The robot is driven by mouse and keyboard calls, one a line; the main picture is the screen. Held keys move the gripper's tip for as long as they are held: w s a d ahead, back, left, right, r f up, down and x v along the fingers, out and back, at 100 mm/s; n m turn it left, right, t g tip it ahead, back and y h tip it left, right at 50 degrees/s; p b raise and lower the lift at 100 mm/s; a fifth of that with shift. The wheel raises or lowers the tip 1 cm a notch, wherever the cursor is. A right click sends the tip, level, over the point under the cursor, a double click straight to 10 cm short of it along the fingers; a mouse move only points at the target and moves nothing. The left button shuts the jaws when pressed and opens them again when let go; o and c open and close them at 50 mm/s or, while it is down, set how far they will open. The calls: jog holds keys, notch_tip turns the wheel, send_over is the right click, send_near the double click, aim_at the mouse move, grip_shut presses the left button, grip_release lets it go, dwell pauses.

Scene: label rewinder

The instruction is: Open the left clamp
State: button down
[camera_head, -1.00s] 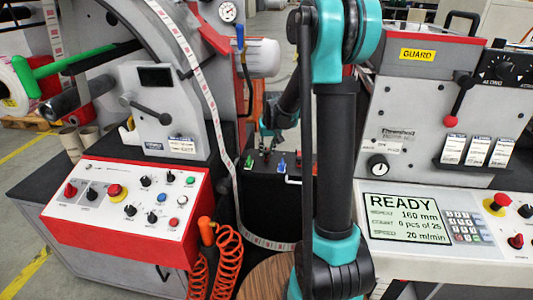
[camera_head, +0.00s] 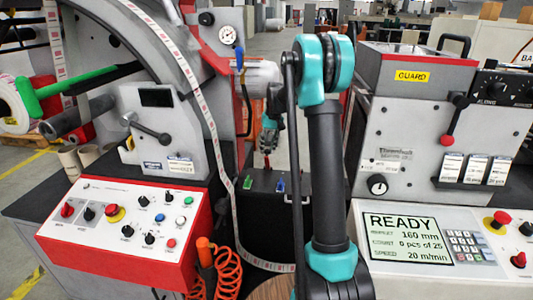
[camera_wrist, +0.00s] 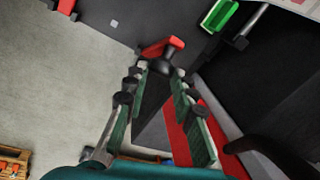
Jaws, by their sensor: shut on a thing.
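A red handle (camera_wrist: 160,46) with a black part below it sits between my fingertips in the wrist view. My gripper (camera_wrist: 160,70) is shut on it; the contact itself is partly hidden. In the head view my gripper (camera_head: 268,150) points down above a black box (camera_head: 270,210) behind my arm. A green lever (camera_head: 248,182) and a blue lever (camera_head: 280,185) stand on that box, on either side below my gripper. The green lever also shows in the wrist view (camera_wrist: 219,15). I cannot tell from the pictures which piece is the left clamp.
A red-sided control panel (camera_head: 125,225) stands front left. A label strip (camera_head: 222,165) runs down beside the box. A grey machine head (camera_head: 420,130) with a READY display (camera_head: 425,235) is on the right. An orange coiled cord (camera_head: 228,270) hangs in front.

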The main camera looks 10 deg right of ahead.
jog(key=shift+w+d, duration=0.75)
jog(key=shift+w, duration=0.25)
jog(key=shift+f, duration=0.1)
jog(key=c, duration=1.3)
grip_release()
jog(key=shift+d, duration=0.1)
jog(key=r, duration=0.5)
jog(key=d+r, duration=0.1)
jog(key=r, duration=0.1)
jog(key=shift+r, duration=0.25)
